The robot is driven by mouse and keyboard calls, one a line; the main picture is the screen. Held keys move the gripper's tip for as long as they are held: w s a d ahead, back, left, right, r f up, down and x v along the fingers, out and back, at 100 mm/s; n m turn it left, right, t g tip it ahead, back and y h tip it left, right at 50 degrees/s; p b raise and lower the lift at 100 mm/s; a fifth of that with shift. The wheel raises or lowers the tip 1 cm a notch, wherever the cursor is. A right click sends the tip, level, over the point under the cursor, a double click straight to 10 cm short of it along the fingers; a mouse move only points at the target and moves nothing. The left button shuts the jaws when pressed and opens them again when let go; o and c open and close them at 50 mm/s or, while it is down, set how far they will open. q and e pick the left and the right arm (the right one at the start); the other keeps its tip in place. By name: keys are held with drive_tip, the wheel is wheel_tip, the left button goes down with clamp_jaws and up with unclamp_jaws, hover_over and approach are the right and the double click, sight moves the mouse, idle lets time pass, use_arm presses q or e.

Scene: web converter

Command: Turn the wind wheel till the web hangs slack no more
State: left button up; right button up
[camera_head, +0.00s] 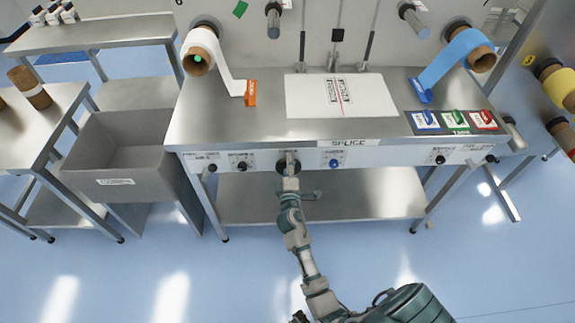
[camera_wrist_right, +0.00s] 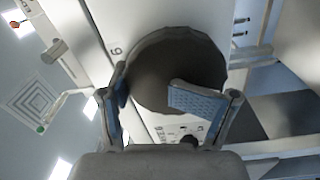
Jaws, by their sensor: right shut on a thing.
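The wind wheel is a dark round knob (camera_wrist_right: 178,60) on the front panel of the steel splice table (camera_head: 265,80). In the head view my right gripper (camera_head: 288,168) is at this knob and mostly covers it. In the right wrist view my right gripper's blue-padded fingers (camera_wrist_right: 147,88) lie on either side of the knob's near edge, shut on it. A white web (camera_head: 224,72) runs from the left roll (camera_head: 198,55) down to an orange clip (camera_head: 250,93). A blue web (camera_head: 446,58) runs from the right roll (camera_head: 478,58) to a blue clip (camera_head: 420,90). My left gripper is out of view.
A white sheet (camera_head: 300,98) lies mid-table. Smaller knobs, one blue (camera_head: 334,163), sit along the same panel near my gripper. A grey bin (camera_head: 125,150) stands at the left, and a lower shelf (camera_head: 350,195) runs beneath. The floor in front is clear.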

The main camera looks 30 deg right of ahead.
drive_tip(key=shift+s+a+f, duration=0.1)
drive_tip(key=shift+f, duration=0.5)
drive_tip(key=shift+s+a+f, duration=0.1)
drive_tip(key=shift+f, duration=0.45)
drive_tip(key=o, duration=1.4)
drive_tip(key=shift+w, duration=0.15)
drive_tip(key=shift+a, duration=0.15)
drive_tip(key=v, duration=0.5)
drive_tip(key=r+v, duration=0.1)
drive_tip(key=v, duration=0.1)
